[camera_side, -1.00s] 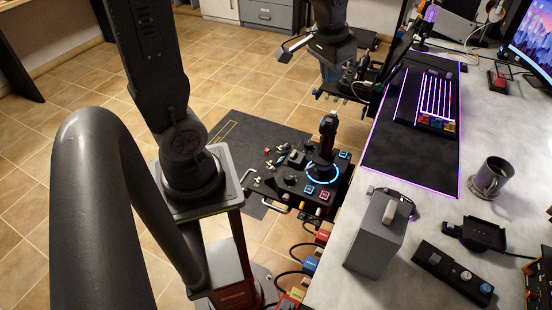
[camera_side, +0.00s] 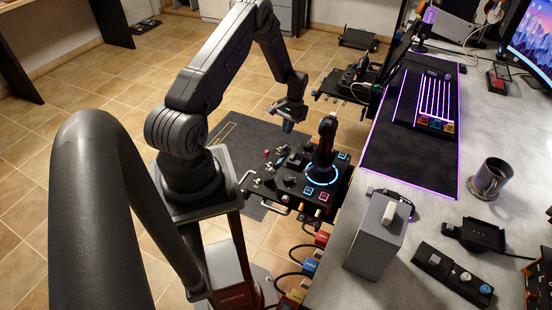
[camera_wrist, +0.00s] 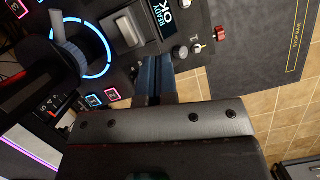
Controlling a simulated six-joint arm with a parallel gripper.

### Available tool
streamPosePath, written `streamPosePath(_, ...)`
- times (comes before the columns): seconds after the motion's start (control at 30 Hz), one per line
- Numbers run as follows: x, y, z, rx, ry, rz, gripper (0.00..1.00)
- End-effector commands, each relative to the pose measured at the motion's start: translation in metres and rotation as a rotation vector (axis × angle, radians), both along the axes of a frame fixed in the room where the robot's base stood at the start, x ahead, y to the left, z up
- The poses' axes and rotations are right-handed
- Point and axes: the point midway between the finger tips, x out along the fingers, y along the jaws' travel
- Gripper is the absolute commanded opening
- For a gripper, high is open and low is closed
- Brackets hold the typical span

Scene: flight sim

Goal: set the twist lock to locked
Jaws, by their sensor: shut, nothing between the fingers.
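My gripper (camera_side: 288,126) points down, with shut blue fingertips and nothing held. In the side view it hangs above the black control panel, just left of the upright joystick (camera_side: 325,140). In the wrist view my gripper's fingers (camera_wrist: 156,68) are close together over the panel, beside a lit "READY OK" display (camera_wrist: 167,15). Small controls there include a silver knob (camera_wrist: 181,52), a small lever (camera_wrist: 197,48) and a red-topped switch (camera_wrist: 220,33). I cannot tell which control is the twist lock, or its setting; the fingers and my gripper's body hide part of the panel.
The joystick rises from a glowing blue ring (camera_wrist: 95,50), near my gripper. A grey lever block (camera_wrist: 123,30) stands beside the display. Lit square buttons (camera_side: 309,190) sit at the panel's front. The desk (camera_side: 440,215) lies to the right; a dark floor mat (camera_wrist: 265,35) is beyond.

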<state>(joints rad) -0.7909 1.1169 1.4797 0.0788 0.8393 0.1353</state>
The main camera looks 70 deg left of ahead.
Motion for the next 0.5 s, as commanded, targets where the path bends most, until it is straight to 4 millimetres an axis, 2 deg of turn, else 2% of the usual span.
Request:
streamPosePath(0.27, -0.009, -0.004, -0.029, -0.007, 0.007, 0.005, 0.0)
streamPosePath(0.5, -0.021, -0.012, -0.076, -0.006, 0.006, 0.005, 0.0)
